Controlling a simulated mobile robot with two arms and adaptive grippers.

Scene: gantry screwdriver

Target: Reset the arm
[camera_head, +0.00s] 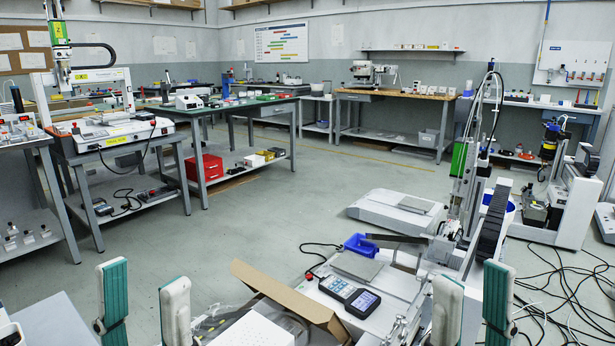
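My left gripper (145,275) stands at the bottom left, two pale fingers with green pads pointing up, apart, with only floor seen between them. My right gripper (472,276) is at the bottom right in a like pose, fingers apart, nothing held. My arms behind the fingers are out of view. The gantry screwdriver machine (490,225), with an upright column, a green block and a black cable chain, stands beyond the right gripper. Its lower front is partly hidden by the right gripper's fingers.
A handheld controller (350,295) with a screen lies on the white base by the gantry. An open cardboard box (290,300) is between the grippers. A blue bin (362,244) sits behind. Black cables (570,295) cover the right floor. The middle floor (270,215) is clear.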

